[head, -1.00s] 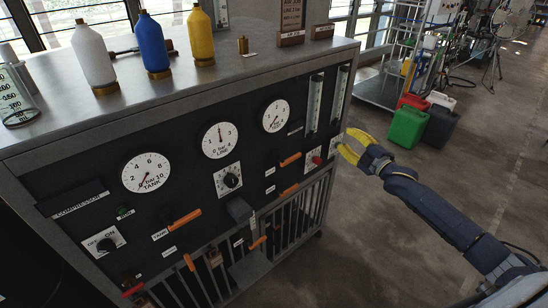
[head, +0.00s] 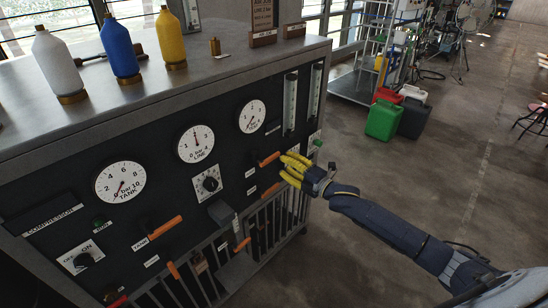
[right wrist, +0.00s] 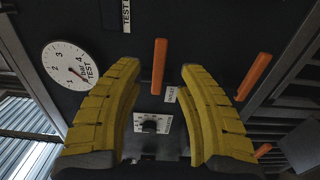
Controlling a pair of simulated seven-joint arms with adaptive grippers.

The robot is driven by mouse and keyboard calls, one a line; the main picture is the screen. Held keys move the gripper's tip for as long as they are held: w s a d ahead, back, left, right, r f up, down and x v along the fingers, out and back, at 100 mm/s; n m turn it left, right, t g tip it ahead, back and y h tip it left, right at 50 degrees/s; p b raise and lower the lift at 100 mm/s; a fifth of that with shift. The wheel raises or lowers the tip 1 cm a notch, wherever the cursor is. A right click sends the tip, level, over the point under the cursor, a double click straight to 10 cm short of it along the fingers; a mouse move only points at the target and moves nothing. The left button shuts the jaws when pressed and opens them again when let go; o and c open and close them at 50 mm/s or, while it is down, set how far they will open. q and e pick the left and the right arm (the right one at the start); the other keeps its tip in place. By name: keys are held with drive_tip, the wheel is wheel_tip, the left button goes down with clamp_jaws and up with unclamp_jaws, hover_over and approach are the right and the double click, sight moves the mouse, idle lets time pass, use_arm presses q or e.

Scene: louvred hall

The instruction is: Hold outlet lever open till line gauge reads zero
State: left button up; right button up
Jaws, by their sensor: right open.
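The black panel carries a white LINE gauge (head: 195,143) whose needle points roughly straight up, away from the zero mark at lower left. An upper right orange lever (head: 269,160) sticks out below the TEST gauge (head: 251,116); a lower orange lever (head: 270,190) is under it. My right gripper (head: 293,169) is open, its yellow fingers close to the right of these levers. In the right wrist view an orange lever (right wrist: 159,66) lies ahead in the gap between the spread fingers (right wrist: 160,85), with no contact visible. My left gripper is out of view.
The TANK gauge (head: 119,183) and another orange lever (head: 165,228) are to the left. White, blue (head: 119,47) and yellow bottles stand on the cabinet top. A green jerrycan (head: 382,119) stands on the floor behind.

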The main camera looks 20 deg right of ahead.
sight(275, 158)
drive_tip(key=shift+x, duration=2.1)
drive_tip(key=shift+x, duration=0.85)
clamp_jaws()
